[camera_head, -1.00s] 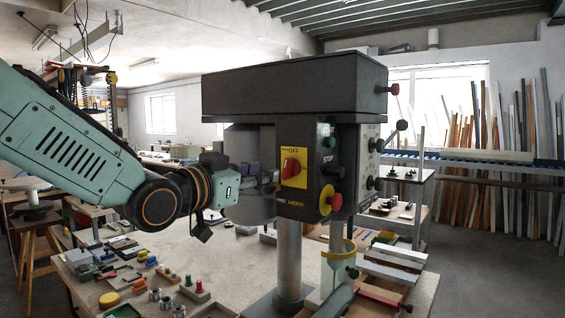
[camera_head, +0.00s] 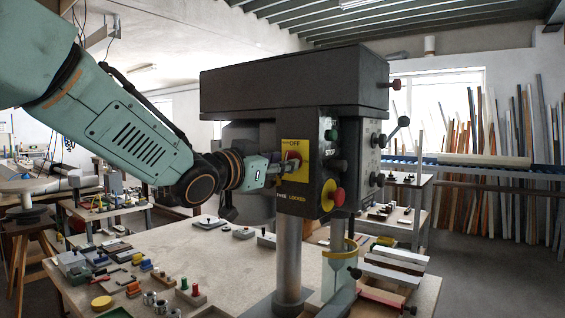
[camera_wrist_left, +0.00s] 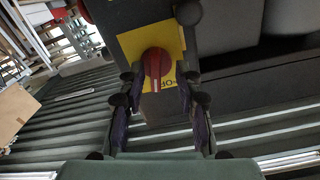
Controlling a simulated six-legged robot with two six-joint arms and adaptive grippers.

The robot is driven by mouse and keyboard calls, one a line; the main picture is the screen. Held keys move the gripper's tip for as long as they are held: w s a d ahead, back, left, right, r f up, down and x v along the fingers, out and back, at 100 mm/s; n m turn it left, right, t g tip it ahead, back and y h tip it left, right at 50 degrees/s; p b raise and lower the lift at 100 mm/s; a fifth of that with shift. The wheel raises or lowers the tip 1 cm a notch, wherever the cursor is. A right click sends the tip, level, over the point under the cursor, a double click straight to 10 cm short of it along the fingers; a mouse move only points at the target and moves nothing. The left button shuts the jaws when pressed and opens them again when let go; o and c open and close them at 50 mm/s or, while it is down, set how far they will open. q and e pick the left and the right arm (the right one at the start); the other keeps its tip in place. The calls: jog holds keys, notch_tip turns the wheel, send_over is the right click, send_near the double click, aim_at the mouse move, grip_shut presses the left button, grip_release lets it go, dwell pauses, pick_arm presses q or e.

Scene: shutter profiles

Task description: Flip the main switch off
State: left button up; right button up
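The main switch is a red rotary knob (camera_head: 293,157) on a yellow plate (camera_head: 294,180) with OFF printed at its top, on the front of the dark drill press. In the left wrist view the knob (camera_wrist_left: 156,66) stands between my fingers, its white mark towards the bottom of the picture. My left gripper (camera_head: 284,167) is at the plate and partly covers it. Its fingers are open on both sides of the knob in the left wrist view (camera_wrist_left: 158,88), with a narrow gap visible; contact is not clear. My right gripper is not in view.
A red push button (camera_head: 337,197) on a yellow base sits low right of the switch; a green button (camera_head: 331,135) is above. The drill press head (camera_head: 290,85) overhangs the panel. The workbench (camera_head: 205,262) below carries small parts at left.

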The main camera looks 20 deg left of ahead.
pick_arm(q)
jog(key=shift+w+d+r, duration=0.15)
jog(key=shift+d+r, duration=0.2)
jog(key=shift+d, duration=0.4)
jog(key=shift+a+f, duration=0.1)
jog(key=shift+a, duration=0.25)
jog(key=shift+w+a+f, duration=0.2)
jog(key=shift+w, duration=0.1)
jog(key=shift+c, duration=1.3)
jog(key=shift+s+d+r, duration=0.15)
jog(key=shift+d, duration=0.2)
jog(key=c, duration=0.4)
jog(key=shift+a, duration=0.15)
grip_shut()
